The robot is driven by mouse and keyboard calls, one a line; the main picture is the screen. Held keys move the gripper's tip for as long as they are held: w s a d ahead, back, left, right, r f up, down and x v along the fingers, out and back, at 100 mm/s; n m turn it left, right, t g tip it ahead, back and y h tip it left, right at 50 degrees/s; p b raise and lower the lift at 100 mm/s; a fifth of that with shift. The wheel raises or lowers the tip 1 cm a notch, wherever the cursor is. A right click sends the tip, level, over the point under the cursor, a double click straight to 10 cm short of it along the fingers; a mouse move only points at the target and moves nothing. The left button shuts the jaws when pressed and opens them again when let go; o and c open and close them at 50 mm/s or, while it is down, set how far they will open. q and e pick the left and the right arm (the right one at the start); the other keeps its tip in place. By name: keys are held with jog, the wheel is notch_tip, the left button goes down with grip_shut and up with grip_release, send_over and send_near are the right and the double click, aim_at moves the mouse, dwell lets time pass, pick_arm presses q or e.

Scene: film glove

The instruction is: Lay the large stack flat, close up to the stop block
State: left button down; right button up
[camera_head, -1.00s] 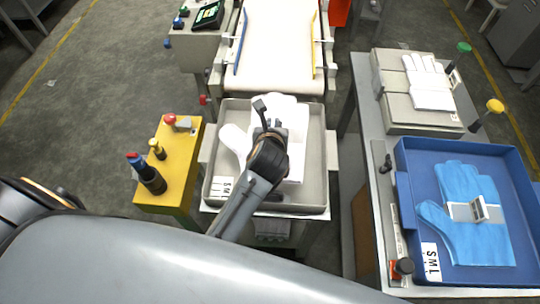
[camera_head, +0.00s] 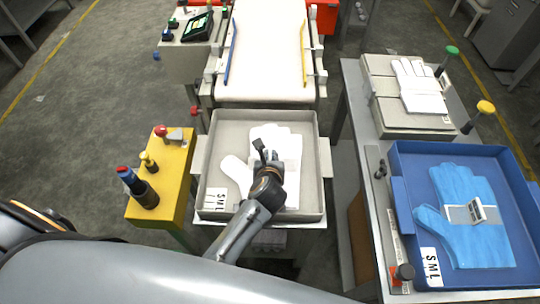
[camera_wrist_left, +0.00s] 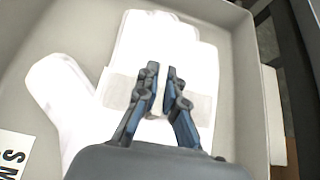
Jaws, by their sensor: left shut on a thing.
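A white glove-shaped stack (camera_head: 286,145) with a pale band lies in or just above the grey tray (camera_head: 318,165), fingers toward the conveyor and thumb to the left. It fills much of the left wrist view (camera_wrist_left: 185,50), where the band crosses it. My left gripper (camera_head: 265,155) is over its middle, shut on the band's small grip; its fingers show in the left wrist view (camera_wrist_left: 162,80). The grip is mostly hidden between them. I cannot tell whether the stack touches the tray floor. I cannot make out the stop block for certain. My right gripper is not in view.
A conveyor (camera_head: 265,60) stands behind the tray, a yellow control box (camera_head: 160,180) left of it. On the right, a blue tray (camera_head: 400,160) holds a blue glove stack (camera_head: 465,215). A grey box (camera_head: 385,105) bears white gloves. An S M L label (camera_head: 215,199) marks the grey tray.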

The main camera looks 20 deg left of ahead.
pick_arm(q)
jog(key=shift+f, duration=0.15)
jog(key=c, duration=1.5)
grip_release()
jog(key=shift+o, duration=0.2)
jog(key=shift+s+r, duration=0.1)
jog(key=shift+r, duration=0.15)
jog(key=v, duration=1.2)
jog(key=shift+f, duration=0.1)
